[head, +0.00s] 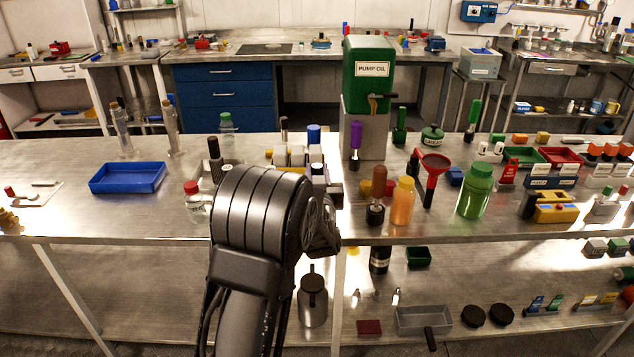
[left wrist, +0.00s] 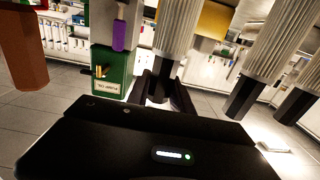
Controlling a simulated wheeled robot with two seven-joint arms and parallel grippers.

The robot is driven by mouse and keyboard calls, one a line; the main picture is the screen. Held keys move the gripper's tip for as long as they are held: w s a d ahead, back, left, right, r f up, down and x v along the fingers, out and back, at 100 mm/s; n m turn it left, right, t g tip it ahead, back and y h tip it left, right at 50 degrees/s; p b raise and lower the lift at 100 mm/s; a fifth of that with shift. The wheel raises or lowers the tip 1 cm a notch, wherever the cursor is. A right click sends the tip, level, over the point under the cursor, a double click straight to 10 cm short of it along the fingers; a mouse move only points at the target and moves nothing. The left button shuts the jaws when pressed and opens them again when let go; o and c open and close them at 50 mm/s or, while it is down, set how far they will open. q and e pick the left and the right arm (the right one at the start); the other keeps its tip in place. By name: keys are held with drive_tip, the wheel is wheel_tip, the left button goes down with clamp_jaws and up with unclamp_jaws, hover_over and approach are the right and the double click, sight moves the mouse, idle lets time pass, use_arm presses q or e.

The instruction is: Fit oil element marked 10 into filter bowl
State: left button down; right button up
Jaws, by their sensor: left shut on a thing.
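My left gripper (head: 322,228) is at the front edge of the middle bench, its fingers mostly hidden behind my own wrist. In the left wrist view its two fingers (left wrist: 161,92) are shut on the dark end of a pale pleated oil element (left wrist: 177,38). The picture there is turned over, so things hang from the top. Other pleated elements with dark ends (left wrist: 272,55) stand beside it. No number is readable on any element. I cannot pick out the filter bowl. My right gripper is not in view.
A green pump oil tank (head: 369,80) stands behind the gripper.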

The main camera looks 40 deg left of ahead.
use_arm(q)
wheel_tip(320, 180, up, 10)
drive_tip(key=shift+f, duration=0.1)
idle(0.7)
